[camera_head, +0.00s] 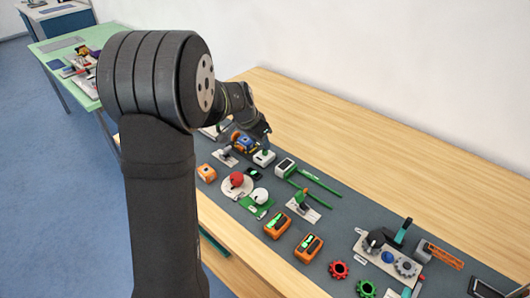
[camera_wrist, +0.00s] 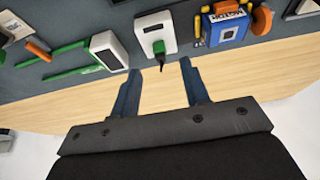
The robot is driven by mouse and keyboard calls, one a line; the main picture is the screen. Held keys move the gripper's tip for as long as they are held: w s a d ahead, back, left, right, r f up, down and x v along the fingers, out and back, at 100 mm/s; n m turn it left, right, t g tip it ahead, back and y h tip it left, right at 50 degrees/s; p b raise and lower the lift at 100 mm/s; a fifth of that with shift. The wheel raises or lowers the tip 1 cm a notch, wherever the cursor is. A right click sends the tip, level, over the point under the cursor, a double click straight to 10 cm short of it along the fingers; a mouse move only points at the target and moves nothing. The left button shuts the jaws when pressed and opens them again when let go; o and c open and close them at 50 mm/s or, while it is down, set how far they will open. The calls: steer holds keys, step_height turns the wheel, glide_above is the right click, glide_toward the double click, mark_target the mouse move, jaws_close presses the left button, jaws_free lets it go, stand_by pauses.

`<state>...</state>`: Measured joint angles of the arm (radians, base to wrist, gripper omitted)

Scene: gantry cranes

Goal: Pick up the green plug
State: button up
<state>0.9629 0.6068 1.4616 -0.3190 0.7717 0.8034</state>
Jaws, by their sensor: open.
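The green plug (camera_wrist: 159,47) shows in the wrist view with a dark tip or cord end, on the face of a white box (camera_wrist: 149,25). In the head view the white box (camera_head: 264,159) stands on the grey mat, with a bit of green on top. My gripper (camera_wrist: 160,65) is open and empty. Its two fingertips lie on either side of the plug in the picture, just short of it and apart from it. In the head view my gripper is partly hidden by my own arm.
A blue block with orange parts (camera_wrist: 226,24) stands close to the right of the white box in the wrist view. A white and grey box (camera_wrist: 108,50) and green bars (camera_wrist: 70,71) lie to the left. Bare wood (camera_head: 330,130) runs behind the mat.

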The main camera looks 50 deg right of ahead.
mark_target(265, 151)
steer(key=shift+x, duration=2.7)
steer(key=shift+d, duration=0.1)
jaws_close()
